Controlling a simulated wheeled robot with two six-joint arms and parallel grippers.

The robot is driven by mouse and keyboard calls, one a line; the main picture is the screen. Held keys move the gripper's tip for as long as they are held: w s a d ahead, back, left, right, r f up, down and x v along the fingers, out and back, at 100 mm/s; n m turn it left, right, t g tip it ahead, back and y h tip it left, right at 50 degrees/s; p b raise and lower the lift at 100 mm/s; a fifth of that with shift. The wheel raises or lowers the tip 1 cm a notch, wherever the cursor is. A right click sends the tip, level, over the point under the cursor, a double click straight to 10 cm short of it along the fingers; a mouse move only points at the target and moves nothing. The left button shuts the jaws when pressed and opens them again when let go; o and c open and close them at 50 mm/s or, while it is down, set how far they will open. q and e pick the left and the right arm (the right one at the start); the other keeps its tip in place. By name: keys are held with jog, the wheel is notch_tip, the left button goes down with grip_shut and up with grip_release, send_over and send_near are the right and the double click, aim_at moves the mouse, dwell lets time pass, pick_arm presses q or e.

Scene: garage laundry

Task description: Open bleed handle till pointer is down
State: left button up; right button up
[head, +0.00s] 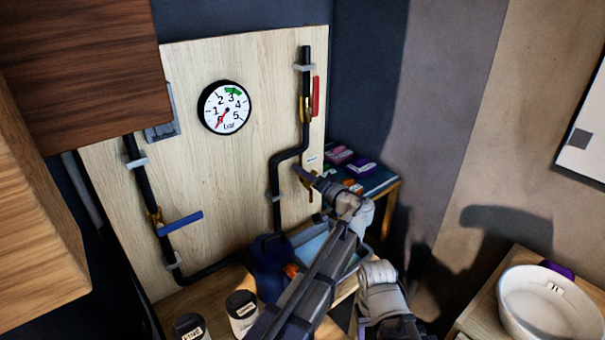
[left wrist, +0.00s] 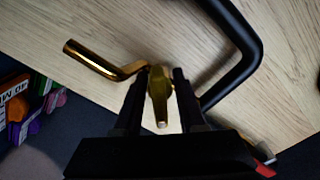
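The round gauge (head: 238,111) hangs on the wooden board. Its red pointer points down and left, at the low end near 0. The brass bleed handle (left wrist: 158,92) sticks out toward the camera in the left wrist view, between the two fingers of my left gripper (left wrist: 158,100). The fingers sit close on both sides of it. In the head view my left gripper (head: 309,177) is at the bleed valve on the right pipe and hides most of it. The brass bleed spout (left wrist: 92,58) is beside the handle.
A red handle (head: 315,97) lies along the right pipe above. A blue handle (head: 180,223) sits across the left pipe. A blue container (head: 268,268) and two labelled tins (head: 242,312) stand below the board. A white basin (head: 548,305) stands at right.

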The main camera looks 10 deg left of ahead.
pick_arm(q)
grip_shut()
jog(key=shift+n, duration=3)
jog(key=shift+o, duration=0.7)
grip_release()
jog(key=shift+s, duration=0.1)
